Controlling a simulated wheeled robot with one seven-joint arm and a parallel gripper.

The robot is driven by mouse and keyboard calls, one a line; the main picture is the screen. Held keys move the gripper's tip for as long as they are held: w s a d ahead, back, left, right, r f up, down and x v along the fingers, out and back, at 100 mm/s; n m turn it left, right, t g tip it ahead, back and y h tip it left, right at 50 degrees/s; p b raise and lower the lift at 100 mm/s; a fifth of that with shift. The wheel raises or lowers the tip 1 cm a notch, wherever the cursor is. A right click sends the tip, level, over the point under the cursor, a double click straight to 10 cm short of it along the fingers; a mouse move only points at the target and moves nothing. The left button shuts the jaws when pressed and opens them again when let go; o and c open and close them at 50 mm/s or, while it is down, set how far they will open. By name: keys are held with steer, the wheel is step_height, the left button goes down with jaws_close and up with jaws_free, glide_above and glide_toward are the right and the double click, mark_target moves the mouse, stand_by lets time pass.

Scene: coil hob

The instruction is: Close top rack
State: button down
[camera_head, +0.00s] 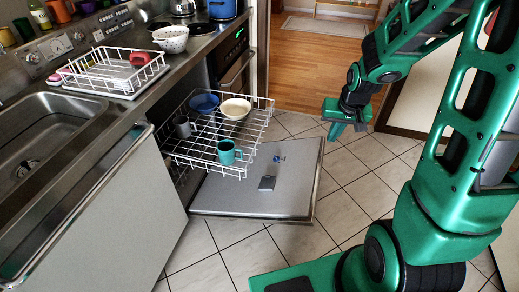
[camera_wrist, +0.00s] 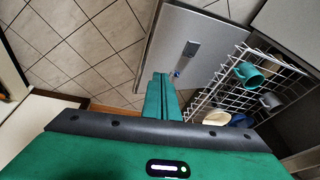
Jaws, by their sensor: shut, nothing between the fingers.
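The top rack (camera_head: 240,120) is a white wire basket pulled out of the dishwasher over its lowered door (camera_head: 255,195). It holds a blue bowl (camera_head: 204,103), a cream bowl (camera_head: 236,108), a teal mug (camera_head: 227,152) and a grey cup (camera_head: 182,127). My gripper (camera_head: 347,130) is to the right of the rack, apart from it, above the floor. In the wrist view, my gripper (camera_wrist: 161,84) has its fingers together and empty, and the rack (camera_wrist: 222,85) lies to its right.
The counter on the left has a sink (camera_head: 45,140), a white dish drainer (camera_head: 112,72) and a colander (camera_head: 171,39). The lowered door extends under the rack. Tiled floor right of the door is clear. An oven (camera_head: 234,62) stands beyond the dishwasher.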

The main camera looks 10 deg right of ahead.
steer(key=w+a+f+t+y, duration=0.3)
steer(key=w+a+f, duration=1.5)
steer(key=w+f, duration=0.3)
steer(key=shift+w+a+f+m+t, duration=0.2)
steer(key=shift+w+f+m+t, duration=0.1)
steer(key=shift+f, duration=0.35)
